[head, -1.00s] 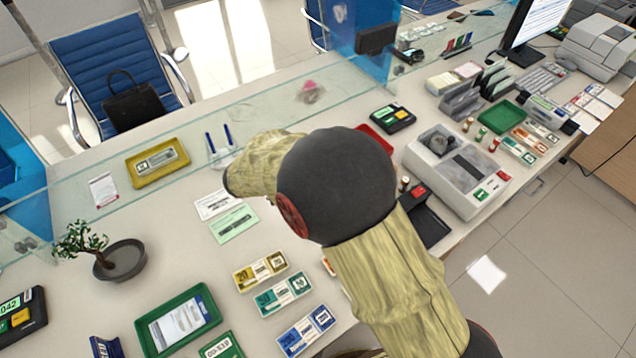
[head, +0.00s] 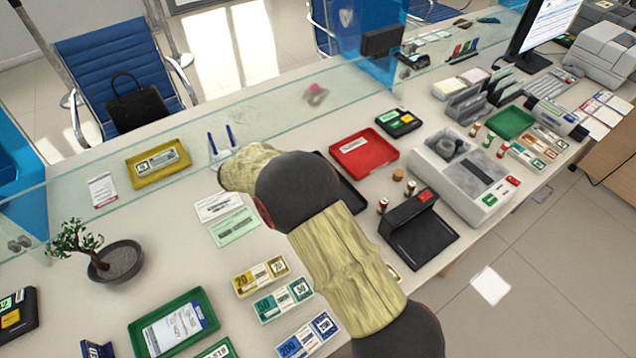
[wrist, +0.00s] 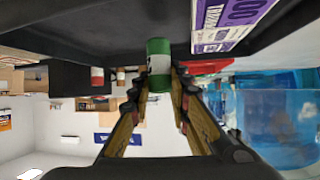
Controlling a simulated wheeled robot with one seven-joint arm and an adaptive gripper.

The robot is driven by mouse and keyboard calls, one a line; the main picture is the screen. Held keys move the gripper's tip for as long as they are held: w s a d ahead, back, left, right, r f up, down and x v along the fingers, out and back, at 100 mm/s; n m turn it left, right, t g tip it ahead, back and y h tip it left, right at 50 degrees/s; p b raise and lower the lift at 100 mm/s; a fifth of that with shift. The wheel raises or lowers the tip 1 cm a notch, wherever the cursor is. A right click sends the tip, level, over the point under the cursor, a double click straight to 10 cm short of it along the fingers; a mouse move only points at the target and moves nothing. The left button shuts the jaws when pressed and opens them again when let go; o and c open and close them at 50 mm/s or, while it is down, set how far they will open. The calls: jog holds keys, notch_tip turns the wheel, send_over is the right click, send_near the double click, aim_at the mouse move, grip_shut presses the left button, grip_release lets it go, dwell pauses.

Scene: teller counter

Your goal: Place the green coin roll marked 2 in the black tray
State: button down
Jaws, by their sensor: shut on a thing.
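A green coin roll (wrist: 158,62) with a white band is held between the fingertips of my gripper (wrist: 158,80) in the wrist view. Its number cannot be read. The fingers are shut on its sides. A black tray (head: 351,194) shows only partly in the head view, beside my arm, which covers the rest of it. My gripper is hidden behind my arm in the head view. In the wrist view a broad dark surface fills the top, with a purple-and-white printed pack (wrist: 232,22) against it; I cannot tell whether that surface is the tray.
A red tray (head: 385,157) lies behind the black tray. A black reader (head: 425,240) and small upright rolls (head: 382,205) stand to its right, near a grey coin machine (head: 450,190). A glass screen (head: 270,105) runs along the back. Banknote packs (head: 262,277) lie in front.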

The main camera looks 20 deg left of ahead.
jog(key=shift+f, duration=0.7)
jog(key=shift+f+b, duration=0.2)
jog(key=shift+b, duration=0.15)
jog(key=c, duration=1.7)
grip_release()
jog(key=shift+o, duration=0.2)
jog(key=shift+r, duration=0.1)
jog(key=shift+r+p, duration=0.2)
jog(key=shift+p, duration=0.2)
jog(key=p+v, duration=0.2)
jog(key=v, duration=1)
jog(key=shift+f+p, duration=0.15)
jog(key=shift+p, duration=0.15)
